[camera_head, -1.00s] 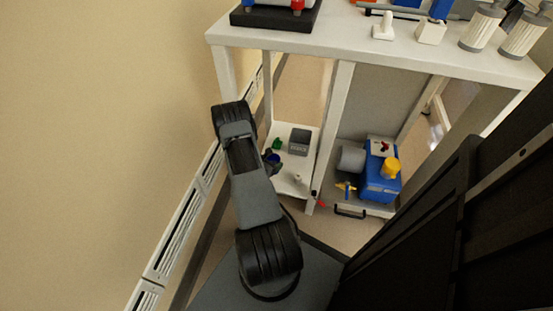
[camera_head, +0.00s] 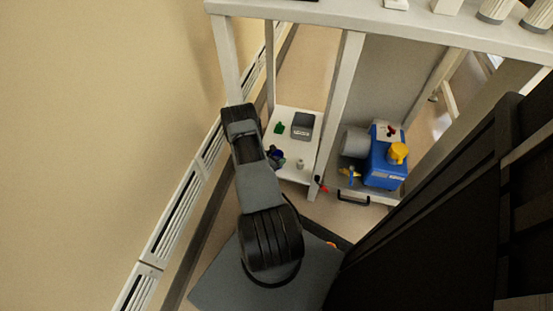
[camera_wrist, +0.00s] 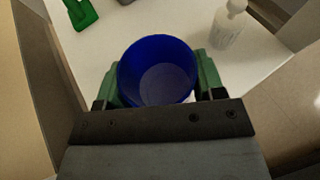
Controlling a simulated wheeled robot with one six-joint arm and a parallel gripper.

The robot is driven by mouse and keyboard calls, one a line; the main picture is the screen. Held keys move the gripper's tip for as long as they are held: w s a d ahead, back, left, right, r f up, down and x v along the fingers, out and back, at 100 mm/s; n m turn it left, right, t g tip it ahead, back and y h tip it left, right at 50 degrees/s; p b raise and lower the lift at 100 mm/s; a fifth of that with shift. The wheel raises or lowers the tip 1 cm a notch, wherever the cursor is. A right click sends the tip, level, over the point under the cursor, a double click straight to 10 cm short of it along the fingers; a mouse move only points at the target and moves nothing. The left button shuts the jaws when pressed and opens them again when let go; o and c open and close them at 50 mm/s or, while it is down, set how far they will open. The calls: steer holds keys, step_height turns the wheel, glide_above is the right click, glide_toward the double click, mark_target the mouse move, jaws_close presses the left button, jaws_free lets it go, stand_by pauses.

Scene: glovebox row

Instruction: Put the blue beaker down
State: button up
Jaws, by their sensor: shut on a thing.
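The blue beaker (camera_wrist: 157,72) is upright between the two green fingers of my gripper (camera_wrist: 157,85) in the wrist view, with its open rim toward the camera. My gripper is shut on it. In the head view the blue beaker (camera_head: 276,153) shows small beside my arm, over the near left part of a low white shelf (camera_head: 290,174). Whether its base touches the shelf is hidden.
On the shelf are a green object (camera_head: 279,128), a grey box-like device (camera_head: 302,126) and a small white bottle (camera_head: 300,164), which also shows in the wrist view (camera_wrist: 229,27). A blue machine (camera_head: 384,165) stands to the right. White posts and an upper bench top (camera_head: 400,22) frame the shelf.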

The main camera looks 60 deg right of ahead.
steer(key=shift+f, duration=0.15)
steer(key=o, duration=1)
steer(key=shift+a+r, duration=0.15)
steer(key=shift+r, duration=0.2)
steer(key=p+v, duration=0.3)
steer(key=v, duration=0.8)
steer(key=shift+w+a+r+p, duration=0.15)
steer(key=shift+a+p, duration=0.15)
steer(key=shift+p, duration=0.05)
